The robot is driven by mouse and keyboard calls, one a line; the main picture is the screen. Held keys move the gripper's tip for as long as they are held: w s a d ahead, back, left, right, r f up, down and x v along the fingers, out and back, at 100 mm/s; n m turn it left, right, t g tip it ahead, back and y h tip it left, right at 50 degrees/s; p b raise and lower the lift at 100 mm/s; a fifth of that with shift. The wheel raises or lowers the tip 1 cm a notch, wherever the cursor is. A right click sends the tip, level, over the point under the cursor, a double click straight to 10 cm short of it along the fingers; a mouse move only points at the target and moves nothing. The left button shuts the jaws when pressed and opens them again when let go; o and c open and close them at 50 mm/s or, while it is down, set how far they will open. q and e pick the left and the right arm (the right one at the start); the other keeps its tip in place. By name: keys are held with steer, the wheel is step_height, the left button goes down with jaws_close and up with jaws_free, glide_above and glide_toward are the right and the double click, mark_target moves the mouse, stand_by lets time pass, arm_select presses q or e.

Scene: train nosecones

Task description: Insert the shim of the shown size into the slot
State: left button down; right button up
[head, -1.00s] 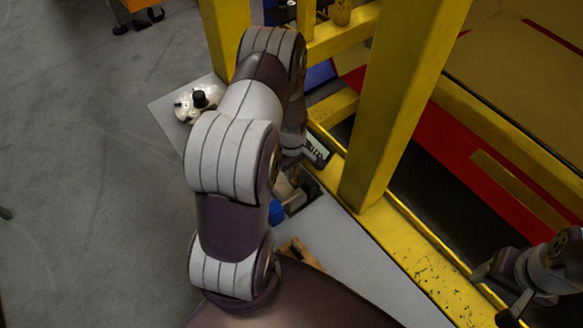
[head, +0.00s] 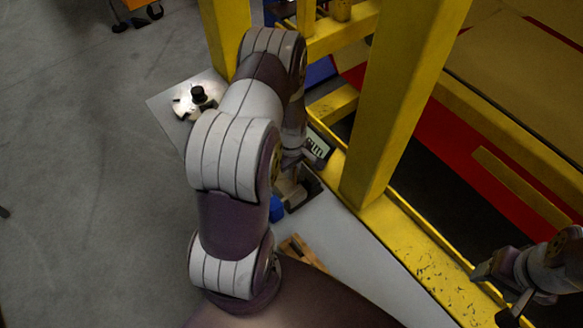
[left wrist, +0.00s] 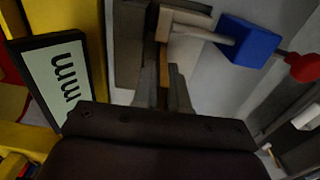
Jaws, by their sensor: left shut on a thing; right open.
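My left gripper (head: 290,178) is low beside the yellow frame, largely covered by my own arm in the head view. In the left wrist view its fingers (left wrist: 163,92) are shut on a thin piece, likely a shim; a narrow brownish strip (left wrist: 163,60) shows between them. My right gripper (head: 497,292) is open and empty at lower right.
A blue block (left wrist: 250,42) with a red knob (left wrist: 303,67) near it sits close to the gripper. Yellow posts (head: 385,110) rise beside my arm.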

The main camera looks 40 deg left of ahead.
arm_select(q)
steer(key=shift+f+b, duration=0.85)
steer(key=shift+f, duration=0.25)
steer(key=shift+r, duration=0.1)
steer(key=shift+r+p, duration=1.8)
steer(key=shift+r, duration=0.25)
steer(key=shift+f+b, duration=1.65)
steer(key=shift+f, duration=0.5)
steer(key=c, duration=1.1)
jaws_free()
step_height(320, 180, up, 12)
steer(key=b, duration=0.3)
steer(key=shift+r, duration=0.35)
